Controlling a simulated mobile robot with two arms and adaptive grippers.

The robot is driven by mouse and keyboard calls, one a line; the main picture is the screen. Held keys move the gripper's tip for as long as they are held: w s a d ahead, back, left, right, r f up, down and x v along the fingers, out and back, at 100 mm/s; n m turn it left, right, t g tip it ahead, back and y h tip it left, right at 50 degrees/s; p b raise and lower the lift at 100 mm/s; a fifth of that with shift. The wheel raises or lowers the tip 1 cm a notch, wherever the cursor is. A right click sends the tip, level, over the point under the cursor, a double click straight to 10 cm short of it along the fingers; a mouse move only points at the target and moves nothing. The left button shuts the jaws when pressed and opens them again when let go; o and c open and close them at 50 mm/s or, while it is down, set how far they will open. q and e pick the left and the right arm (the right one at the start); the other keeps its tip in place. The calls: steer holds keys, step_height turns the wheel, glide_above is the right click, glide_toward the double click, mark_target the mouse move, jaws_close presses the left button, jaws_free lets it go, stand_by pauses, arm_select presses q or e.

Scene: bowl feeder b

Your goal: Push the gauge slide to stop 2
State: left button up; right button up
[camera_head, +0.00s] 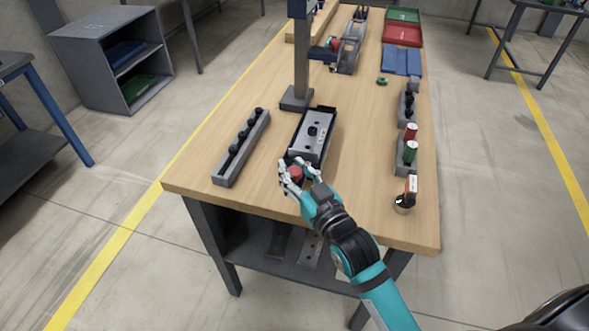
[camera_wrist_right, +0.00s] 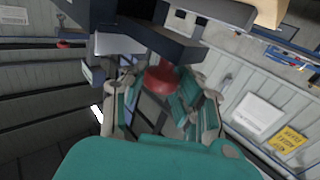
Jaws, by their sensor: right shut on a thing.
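The gauge slide (camera_head: 314,134) looks like a grey metal plate with holes, set in a dark tray-like frame near the front middle of the workbench. A red knob (camera_head: 296,173) sits at its near end and shows in the right wrist view (camera_wrist_right: 161,80) between the fingers. My right gripper (camera_head: 298,174) is shut on the red knob at the near end of the frame. Any stop marks are too small to read. My left gripper is not in view.
A grey post (camera_head: 296,98) stands just behind the frame. A rack of black knobs (camera_head: 241,148) lies to the left. Racks with red and green cylinders (camera_head: 410,150) and a small cup (camera_head: 403,205) line the right edge. Bare wood (camera_head: 360,150) lies between.

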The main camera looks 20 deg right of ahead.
mark_target(309, 138)
jaws_close()
steer(key=shift+w+f, duration=0.1)
steer(key=shift+w, duration=0.05)
steer(key=w+d, duration=0.2)
steer(key=w, duration=0.2)
steer(key=w+d, duration=0.3)
steer(key=w, duration=0.1)
steer(key=w+d, duration=0.2)
steer(key=w, duration=0.2)
steer(key=shift+w+d+f, duration=0.1)
steer(key=shift+d, duration=0.3)
jaws_free()
steer(key=o, duration=0.9)
steer(key=shift+s+d, duration=0.3)
steer(key=shift+d, duration=0.15)
